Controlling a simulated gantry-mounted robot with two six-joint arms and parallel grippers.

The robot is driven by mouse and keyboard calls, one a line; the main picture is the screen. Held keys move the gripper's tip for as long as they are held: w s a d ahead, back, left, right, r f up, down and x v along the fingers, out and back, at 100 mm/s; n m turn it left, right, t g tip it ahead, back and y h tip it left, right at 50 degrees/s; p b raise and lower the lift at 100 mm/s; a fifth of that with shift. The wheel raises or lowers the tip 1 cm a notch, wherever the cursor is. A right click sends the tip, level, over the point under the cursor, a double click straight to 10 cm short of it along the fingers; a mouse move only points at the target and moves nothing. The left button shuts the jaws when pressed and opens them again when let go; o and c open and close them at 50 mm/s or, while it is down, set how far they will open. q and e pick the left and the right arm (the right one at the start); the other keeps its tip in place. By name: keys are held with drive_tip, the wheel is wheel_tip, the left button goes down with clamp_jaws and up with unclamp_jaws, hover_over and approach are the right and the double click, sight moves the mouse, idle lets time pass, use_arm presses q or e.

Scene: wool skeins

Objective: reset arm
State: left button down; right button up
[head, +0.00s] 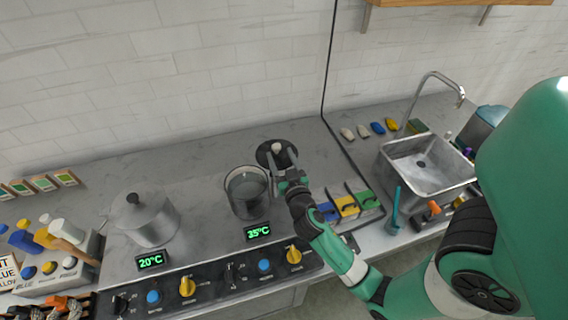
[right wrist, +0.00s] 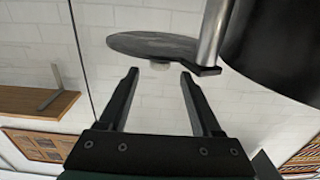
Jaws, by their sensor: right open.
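My right gripper (head: 281,166) reaches in from the right above the counter, beside the open pot (head: 247,192). In the right wrist view its two fingers (right wrist: 160,73) are apart with nothing between them. A dark round lid (head: 265,155) with a pale knob (head: 277,147) lies behind the gripper. In the wrist view the lid (right wrist: 150,44) and its knob (right wrist: 160,65) show beyond the fingertips; I cannot tell whether they touch. My left gripper is not in view.
A lidded pot (head: 146,220) stands left by a 20°C display (head: 151,261); the open pot is by a 35°C display (head: 258,232). Knobs line the front panel. Coloured boxes (head: 345,207), skeins (head: 377,128) and a sink (head: 405,178) are right. Bottles (head: 25,238) are far left.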

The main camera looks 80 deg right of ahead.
drive_tip(key=v, duration=0.3)
drive_tip(key=shift+s+a, duration=0.1)
drive_tip(key=shift+a, duration=0.1)
idle(0.3)
